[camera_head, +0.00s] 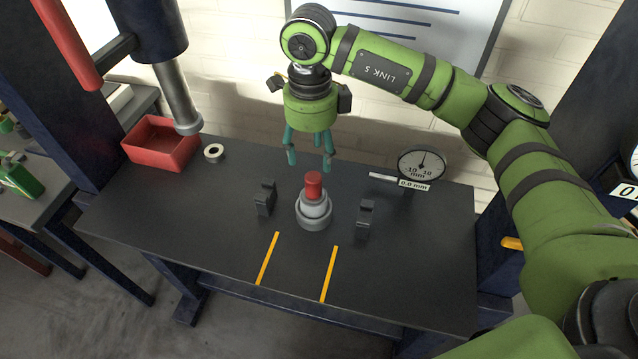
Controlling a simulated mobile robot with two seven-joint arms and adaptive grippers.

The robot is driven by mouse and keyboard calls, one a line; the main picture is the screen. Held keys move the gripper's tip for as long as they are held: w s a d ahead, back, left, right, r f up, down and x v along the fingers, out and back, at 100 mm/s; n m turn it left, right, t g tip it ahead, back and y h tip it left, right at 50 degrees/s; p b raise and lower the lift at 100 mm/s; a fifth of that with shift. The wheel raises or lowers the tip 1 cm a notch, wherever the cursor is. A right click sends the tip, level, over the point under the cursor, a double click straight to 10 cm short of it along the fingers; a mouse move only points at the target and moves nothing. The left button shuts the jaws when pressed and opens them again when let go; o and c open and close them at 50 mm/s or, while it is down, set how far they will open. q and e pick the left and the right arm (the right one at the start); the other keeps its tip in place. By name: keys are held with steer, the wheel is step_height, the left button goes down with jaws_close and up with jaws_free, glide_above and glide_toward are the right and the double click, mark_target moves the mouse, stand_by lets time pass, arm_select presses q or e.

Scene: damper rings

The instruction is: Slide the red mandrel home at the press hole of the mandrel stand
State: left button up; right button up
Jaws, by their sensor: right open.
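The red mandrel (313,181) stands upright in the middle of the dark bench, its red top sticking up out of a light grey stepped round body (314,215). This grey body seems to be the mandrel stand or rings on it; I cannot tell which. The press hole is not visible. My right gripper (309,163) hangs fingers down above the mandrel and seems a little behind it. Its teal fingers are apart, with nothing between them, and appear clear of the mandrel. My left gripper is not in view.
Black blocks (265,198) (366,218) stand left and right of the grey body. A dial gauge (421,165) reading 0.0 mm is at the back right. A red bin (160,146) and a pale ring (214,152) are at the back left. The front, with two yellow strips, is clear.

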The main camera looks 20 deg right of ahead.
mark_target(313, 176)
steer(key=shift+s+a+f+p, duration=0.35)
steer(key=shift+s+p, duration=0.25)
steer(key=shift+s+d+f+p, duration=0.1)
steer(key=shift+d+f+p, duration=0.05)
steer(key=shift+f+p, duration=0.7)
step_height(313, 176, down, 4)
steer(key=shift+s+f+p, duration=0.1)
steer(key=shift+s+p, duration=0.05)
steer(key=shift+p, duration=0.8)
steer(key=shift+f, duration=0.1)
steer(key=shift+c, duration=0.8)
steer(key=c, duration=0.7)
jaws_close()
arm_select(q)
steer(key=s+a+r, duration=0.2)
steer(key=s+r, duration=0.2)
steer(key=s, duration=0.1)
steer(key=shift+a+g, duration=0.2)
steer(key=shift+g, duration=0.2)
arm_select(e)
steer(key=o, duration=0.9)
jaws_free()
steer(key=shift+c, duration=0.2)
